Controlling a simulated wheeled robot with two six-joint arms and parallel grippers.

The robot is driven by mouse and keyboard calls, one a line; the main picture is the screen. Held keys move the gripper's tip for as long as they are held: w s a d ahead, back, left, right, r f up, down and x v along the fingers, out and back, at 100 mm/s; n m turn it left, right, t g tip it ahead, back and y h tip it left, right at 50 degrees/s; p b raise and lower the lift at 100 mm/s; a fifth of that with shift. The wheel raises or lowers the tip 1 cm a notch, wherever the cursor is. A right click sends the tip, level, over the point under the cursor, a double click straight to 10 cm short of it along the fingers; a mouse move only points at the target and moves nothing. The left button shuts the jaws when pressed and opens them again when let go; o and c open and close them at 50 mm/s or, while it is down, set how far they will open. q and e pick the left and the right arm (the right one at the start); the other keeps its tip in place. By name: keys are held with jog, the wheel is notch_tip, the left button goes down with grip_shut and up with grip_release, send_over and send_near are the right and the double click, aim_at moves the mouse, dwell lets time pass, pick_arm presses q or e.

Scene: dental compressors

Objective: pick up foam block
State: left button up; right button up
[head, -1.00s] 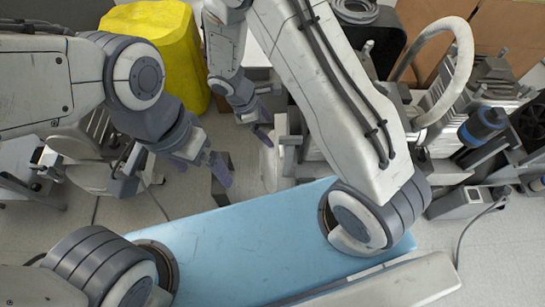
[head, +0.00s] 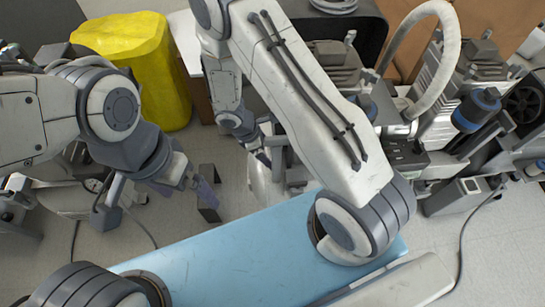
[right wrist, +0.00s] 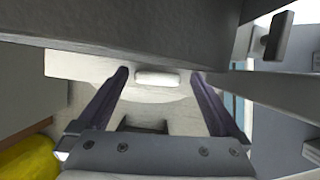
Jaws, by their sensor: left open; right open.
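I cannot pick out the foam block for certain. A dark grey block-like piece (head: 209,208) shows beside my left gripper's fingers in the head view; I cannot tell if it is foam or if it touches them. My left gripper (head: 200,186) is open, low over the floor. My right gripper (head: 259,148) is open beside the machinery, partly hidden by its arm. In the right wrist view, its two purple fingers (right wrist: 160,92) are spread apart. A small white rounded piece (right wrist: 157,78) shows between their tips, not visibly gripped.
A yellow bin (head: 140,62) stands at the back left. Compressor machinery with a curved pale hose (head: 446,62) and a blue cylinder (head: 476,110) fills the right. Machinery also stands at the far left. Pale floor (head: 180,222) shows between, with cables on it.

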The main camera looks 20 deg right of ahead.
jog(key=c, duration=1.2)
jog(key=shift+r, duration=0.1)
jog(key=shift+c, duration=0.2)
